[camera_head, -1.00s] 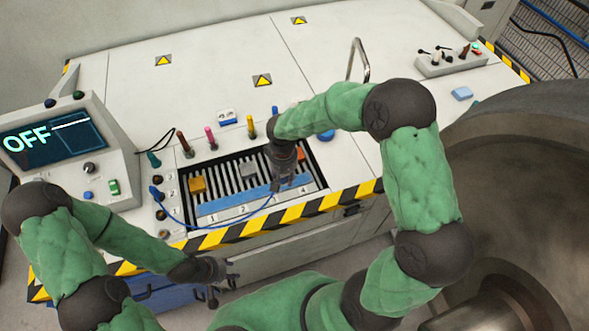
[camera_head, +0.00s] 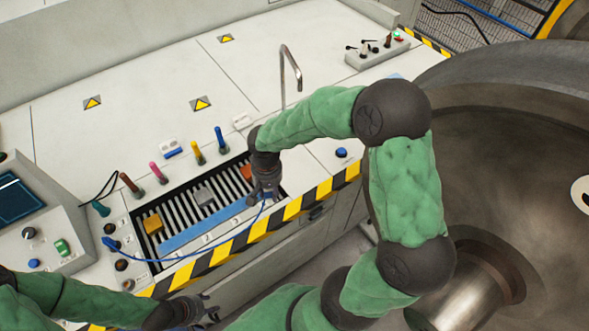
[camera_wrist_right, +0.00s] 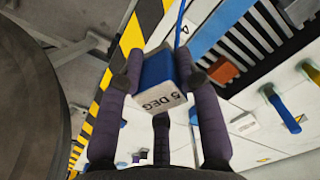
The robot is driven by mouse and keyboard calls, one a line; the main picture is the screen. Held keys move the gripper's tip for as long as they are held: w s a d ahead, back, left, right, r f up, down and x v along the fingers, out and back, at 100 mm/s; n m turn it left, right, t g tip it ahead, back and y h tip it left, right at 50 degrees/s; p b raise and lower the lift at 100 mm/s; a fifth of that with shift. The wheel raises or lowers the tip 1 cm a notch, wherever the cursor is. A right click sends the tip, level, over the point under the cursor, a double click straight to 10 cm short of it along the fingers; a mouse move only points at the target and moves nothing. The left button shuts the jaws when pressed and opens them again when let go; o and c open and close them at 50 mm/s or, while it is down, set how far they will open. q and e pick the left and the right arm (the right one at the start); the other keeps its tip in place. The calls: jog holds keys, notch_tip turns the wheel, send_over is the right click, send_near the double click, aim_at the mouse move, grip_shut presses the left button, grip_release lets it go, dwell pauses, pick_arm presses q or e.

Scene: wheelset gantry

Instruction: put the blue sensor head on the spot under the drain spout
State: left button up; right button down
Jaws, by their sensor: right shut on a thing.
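My right gripper (camera_head: 265,192) is shut on the blue sensor head (camera_wrist_right: 158,70). In the right wrist view the head is a blue block with a pale face marked "5 DEG", held between the fingers. In the head view my gripper mostly hides it, above the front right part of the slatted tray (camera_head: 177,215). A blue cable (camera_head: 160,260) runs from it to the panel at left. The drain spout (camera_head: 287,62), a bent silver pipe, stands on the bench behind my right forearm. The spot under it is not clearly visible. My left gripper (camera_head: 205,310) is open and empty near the bottom edge.
An orange block (camera_head: 246,172), a grey block (camera_head: 203,196) and a yellow block (camera_head: 153,224) sit on the slats. Several coloured handles (camera_head: 197,152) stand behind the tray. A blue knob (camera_head: 341,152) lies to the right. The large metal wheel (camera_head: 510,150) fills the right side.

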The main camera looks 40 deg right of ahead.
jog(key=s+d+m+b, duration=0.1)
jog(key=s+d+m, duration=0.35)
jog(key=d, duration=0.45)
jog(key=b, duration=0.4)
send_over(305, 177)
jog(key=f, duration=0.9)
jog(key=shift+s+a+f, duration=0.15)
jog(key=shift+s+f, duration=0.1)
jog(key=shift+f, duration=0.05)
jog(key=shift+w+f, duration=0.1)
jog(key=shift+f, duration=0.2)
jog(key=shift+f+b, duration=0.55)
jog(key=shift+f, duration=0.9)
jog(key=shift+f, duration=0.1)
jog(key=c, duration=0.9)
grip_release()
jog(key=shift+f, duration=0.1)
jog(key=shift+o, duration=0.2)
